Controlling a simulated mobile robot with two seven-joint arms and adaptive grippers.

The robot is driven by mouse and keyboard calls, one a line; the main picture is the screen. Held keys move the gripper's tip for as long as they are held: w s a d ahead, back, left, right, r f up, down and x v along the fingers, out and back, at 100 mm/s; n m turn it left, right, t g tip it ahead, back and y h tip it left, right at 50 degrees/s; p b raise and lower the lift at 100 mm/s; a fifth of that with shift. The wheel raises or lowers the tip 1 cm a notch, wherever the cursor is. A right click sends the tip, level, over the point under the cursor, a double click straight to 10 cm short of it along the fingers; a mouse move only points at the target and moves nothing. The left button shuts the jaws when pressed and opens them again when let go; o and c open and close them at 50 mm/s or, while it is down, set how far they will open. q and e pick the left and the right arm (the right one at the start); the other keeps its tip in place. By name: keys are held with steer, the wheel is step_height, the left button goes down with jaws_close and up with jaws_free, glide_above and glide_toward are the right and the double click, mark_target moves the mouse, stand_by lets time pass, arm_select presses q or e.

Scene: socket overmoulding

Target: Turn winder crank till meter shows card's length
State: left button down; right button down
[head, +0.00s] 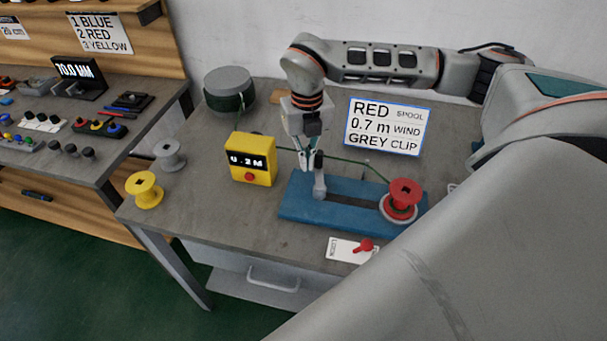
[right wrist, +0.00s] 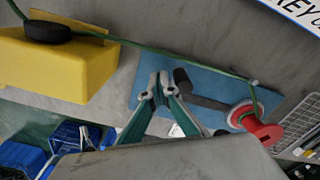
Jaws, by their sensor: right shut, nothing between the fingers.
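The winder has a blue base (head: 350,207) with a red spool (head: 405,189) at its right end. The yellow meter (head: 253,160) reads 0.2 M. The card (head: 388,127) reads RED SPOOL, 0.7 m WIND, GREY CLIP. A green cable (head: 348,161) runs from the meter to the red spool. My left gripper is not in view.
A drum of green cable (head: 230,90) stands behind the meter. A grey spool (head: 169,154) and a yellow spool (head: 145,190) stand at the left edge. A white tag with a red piece (head: 351,250) lies in front of the winder. A second bench (head: 60,160) holds small parts.

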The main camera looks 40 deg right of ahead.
mark_target(322, 153)
steer(key=shift+s+d, duration=0.25)
steer(key=shift+d, duration=0.65)
steer(key=shift+s+d+p, duration=0.2)
steer(key=shift+d+p, duration=0.1)
steer(key=shift+d, duration=0.05)
steer(key=shift+s+d, duration=0.3)
steer(key=shift+d, duration=0.15)
steer(key=shift+s+d+p, duration=0.3)
steer(key=shift+s+d, duration=0.35)
steer(key=shift+s, duration=0.05)
